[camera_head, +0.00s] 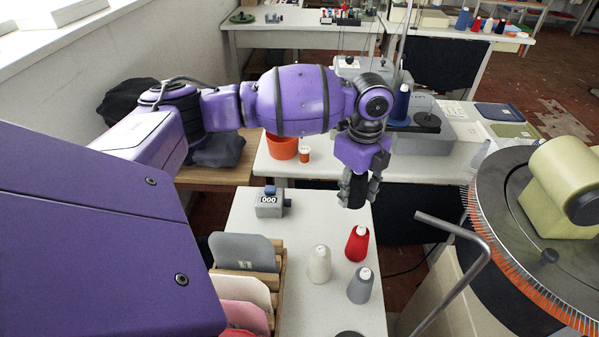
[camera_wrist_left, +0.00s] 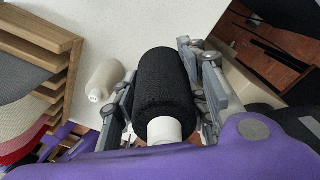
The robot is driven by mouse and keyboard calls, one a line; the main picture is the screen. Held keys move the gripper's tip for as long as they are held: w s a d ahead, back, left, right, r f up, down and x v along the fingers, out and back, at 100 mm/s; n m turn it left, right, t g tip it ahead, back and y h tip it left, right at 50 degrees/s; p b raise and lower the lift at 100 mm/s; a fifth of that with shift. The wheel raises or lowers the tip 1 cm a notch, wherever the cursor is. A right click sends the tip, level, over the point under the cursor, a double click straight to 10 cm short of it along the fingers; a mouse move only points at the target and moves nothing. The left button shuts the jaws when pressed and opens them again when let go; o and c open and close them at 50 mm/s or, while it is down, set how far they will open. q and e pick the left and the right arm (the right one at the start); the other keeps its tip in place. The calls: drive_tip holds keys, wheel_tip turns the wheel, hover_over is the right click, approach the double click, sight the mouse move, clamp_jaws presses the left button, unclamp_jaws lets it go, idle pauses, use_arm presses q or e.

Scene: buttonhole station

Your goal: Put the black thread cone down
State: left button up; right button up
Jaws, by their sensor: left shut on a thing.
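My left gripper (camera_head: 358,188) is shut on the black thread cone (camera_wrist_left: 165,85). In the head view the cone shows only as a dark shape between the fingers, over the far right part of the white table (camera_head: 240,212). In the left wrist view the cone lies between both fingers with its white tip toward the camera. I cannot tell whether its base touches the table. My right gripper is in neither view.
Red (camera_head: 357,243), cream (camera_head: 319,264) and grey (camera_head: 360,286) thread cones stand on the table's near right. A grey counter (camera_head: 269,203) stands at the back left, a wooden rack (camera_head: 279,285) in front of it. A bent metal rod (camera_head: 470,236) and a round machine (camera_head: 500,250) are on the right.

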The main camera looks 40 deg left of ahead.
use_arm(q)
drive_tip(key=w+a+f+m+b, duration=0.2)
drive_tip(key=w+a+f+m, duration=0.25)
drive_tip(key=m, duration=0.35)
drive_tip(key=f, duration=0.9)
drive_tip(key=shift+w+a, duration=0.2)
drive_tip(key=shift+f, duration=0.1)
drive_tip(key=o, duration=1.2)
drive_tip(key=shift+o, duration=0.2)
wheel_tip(320, 180, up, 12)
drive_tip(key=shift+r+p, duration=0.2)
drive_tip(key=shift+p, duration=0.1)
